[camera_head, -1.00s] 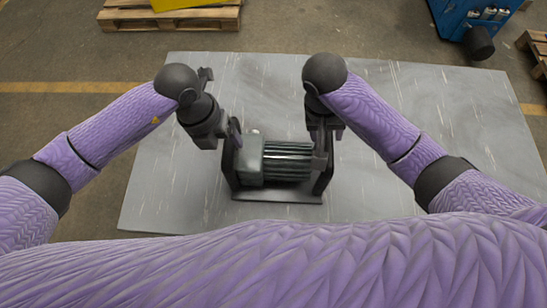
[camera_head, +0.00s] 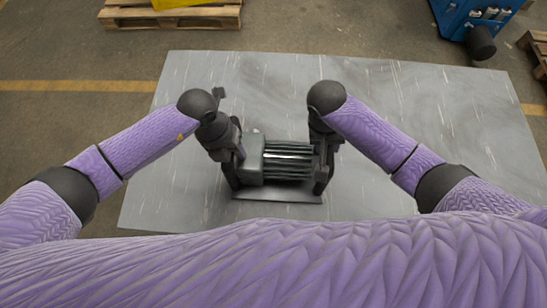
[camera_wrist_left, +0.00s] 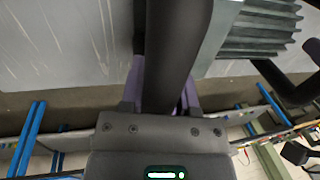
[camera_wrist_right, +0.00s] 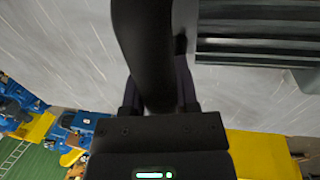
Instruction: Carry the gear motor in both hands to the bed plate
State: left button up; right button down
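The gear motor (camera_head: 286,158) has a grey-green gearbox end and a dark ribbed body. It sits on a base plate on the grey surface, with a dark upright handle at each end. My left gripper (camera_head: 236,157) is at the left handle, and the left wrist view shows the dark bar (camera_wrist_left: 178,40) between its fingers. My right gripper (camera_head: 325,143) is at the right handle, whose bar (camera_wrist_right: 145,45) runs between its fingers. I cannot tell whether either pair of fingers presses on its bar. I cannot make out a bed plate.
The grey surface (camera_head: 430,130) is bare around the motor. A pallet (camera_head: 170,17) with a yellow item lies on the floor at the back left. A blue machine (camera_head: 455,15) stands at the back right, with another pallet (camera_head: 537,50) beside it.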

pick_arm(q)
grip_shut()
dwell(1.1)
